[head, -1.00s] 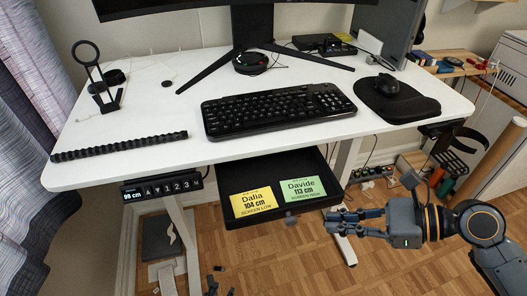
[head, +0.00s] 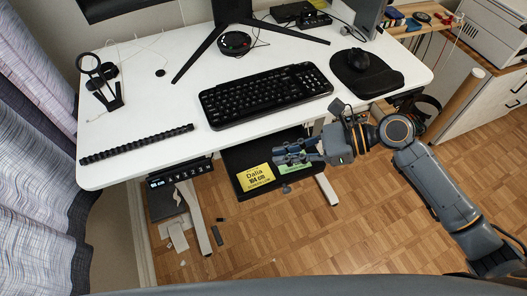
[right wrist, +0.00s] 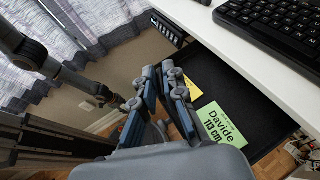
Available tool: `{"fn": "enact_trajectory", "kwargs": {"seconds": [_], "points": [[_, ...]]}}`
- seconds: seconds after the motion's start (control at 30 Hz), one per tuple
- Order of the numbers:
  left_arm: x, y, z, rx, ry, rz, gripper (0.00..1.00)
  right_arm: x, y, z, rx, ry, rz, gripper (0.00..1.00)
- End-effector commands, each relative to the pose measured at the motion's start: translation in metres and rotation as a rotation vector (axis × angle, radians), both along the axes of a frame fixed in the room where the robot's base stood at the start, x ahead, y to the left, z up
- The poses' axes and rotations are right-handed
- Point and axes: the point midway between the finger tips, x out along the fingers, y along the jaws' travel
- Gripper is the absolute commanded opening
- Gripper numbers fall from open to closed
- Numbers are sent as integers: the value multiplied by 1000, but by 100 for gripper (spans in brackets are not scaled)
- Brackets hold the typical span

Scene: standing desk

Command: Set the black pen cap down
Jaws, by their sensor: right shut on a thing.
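My right gripper (head: 278,154) is shut on a small dark thing, taken as the black pen cap; the fingers hide nearly all of it.
The white desk (head: 150,105) holds a keyboard (head: 265,95), a mouse (head: 357,59) on a dark mat and a long black strip (head: 137,144). A yellow note (head: 256,176) lies in the drawer. Small dark pieces (head: 217,236) lie on the floor.

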Motion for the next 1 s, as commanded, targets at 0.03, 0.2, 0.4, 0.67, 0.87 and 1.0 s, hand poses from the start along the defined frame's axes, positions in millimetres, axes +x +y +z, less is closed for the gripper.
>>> {"fn": "enact_trajectory", "kwargs": {"seconds": [0.03,0.2,0.4,0.67,0.87,1.0], "points": [[0,0,5,0,-1,0,40,12,8,-1,5,1,-1,2],[1,0,11,0,-2,0,40,41,29,-29,2,5,-2,2],[1,0,13,0,-2,0,40,62,44,-61,0,2,-1,2],[1,-1,17,-1,-3,-1,40,72,51,-82,-1,5,-2,2],[1,-1,23,-2,-3,-1,40,71,51,-105,-1,2,-1,2],[1,-1,22,-2,-3,-1,40,71,50,-107,-1,-1,0,2]]}}
